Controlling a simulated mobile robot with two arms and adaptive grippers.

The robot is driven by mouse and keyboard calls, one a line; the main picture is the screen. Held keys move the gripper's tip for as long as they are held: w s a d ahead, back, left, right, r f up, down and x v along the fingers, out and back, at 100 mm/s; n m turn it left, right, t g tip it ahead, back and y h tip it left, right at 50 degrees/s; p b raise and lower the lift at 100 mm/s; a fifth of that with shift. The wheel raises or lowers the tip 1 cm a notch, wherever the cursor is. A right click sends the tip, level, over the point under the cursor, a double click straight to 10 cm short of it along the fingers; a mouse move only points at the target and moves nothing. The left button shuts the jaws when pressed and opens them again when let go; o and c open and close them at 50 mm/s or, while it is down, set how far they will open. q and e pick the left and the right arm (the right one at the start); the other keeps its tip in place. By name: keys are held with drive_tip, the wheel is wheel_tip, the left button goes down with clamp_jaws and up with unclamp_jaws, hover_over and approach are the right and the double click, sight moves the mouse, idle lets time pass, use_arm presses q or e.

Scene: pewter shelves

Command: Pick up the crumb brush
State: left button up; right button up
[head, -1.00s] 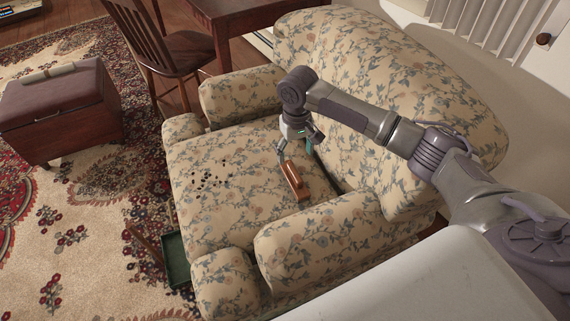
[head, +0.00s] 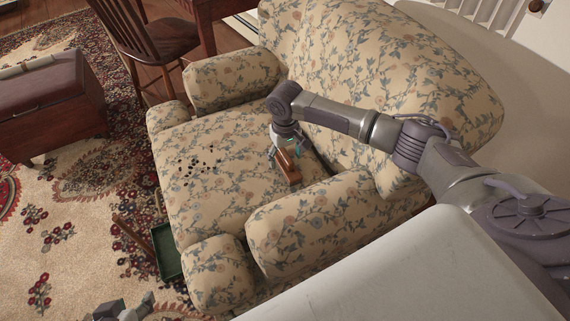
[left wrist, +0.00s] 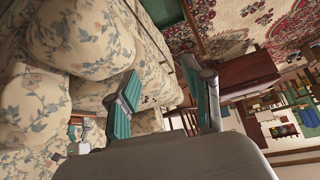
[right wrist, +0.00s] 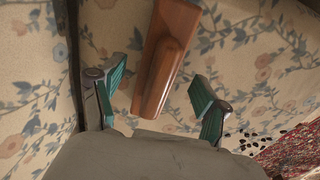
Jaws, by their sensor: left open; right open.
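The crumb brush (head: 290,170), a reddish-brown wooden block with a raised grip, lies on the seat of the floral armchair (head: 215,205). My right gripper (head: 286,150) is just above its far end, fingers down and open. In the right wrist view the brush (right wrist: 172,40) lies between and beyond the two open fingers, with gaps on both sides; its underside is hidden. My left gripper (head: 142,304) shows partly at the bottom edge of the head view, away from the brush. In the left wrist view its fingers (left wrist: 160,68) are apart and empty.
Dark crumbs (head: 203,163) lie scattered on the seat. The chair's padded arm (head: 320,220) and backrest (head: 400,75) stand close to the brush. A green dustpan (head: 167,252) is on the rug before the chair. A leather-topped chest (head: 45,90) and wooden chair (head: 150,40) stand left.

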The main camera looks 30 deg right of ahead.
wheel_tip(320, 180, down, 3)
drive_tip(key=shift+d+b, duration=0.1)
drive_tip(key=shift+b, duration=0.45)
use_arm(q)
drive_tip(key=w+d+r+t+h, duration=0.1)
drive_tip(key=w+r+t, duration=0.2)
drive_tip(key=w, duration=0.2)
drive_tip(key=shift+d+r+t, duration=0.3)
drive_tip(key=shift+d, duration=0.1)
use_arm(e)
drive_tip(key=shift+c, duration=0.2)
drive_tip(key=c, duration=1.3)
drive_tip(key=shift+o, duration=0.2)
drive_tip(key=shift+w+r, duration=0.1)
drive_tip(key=shift+r, duration=0.1)
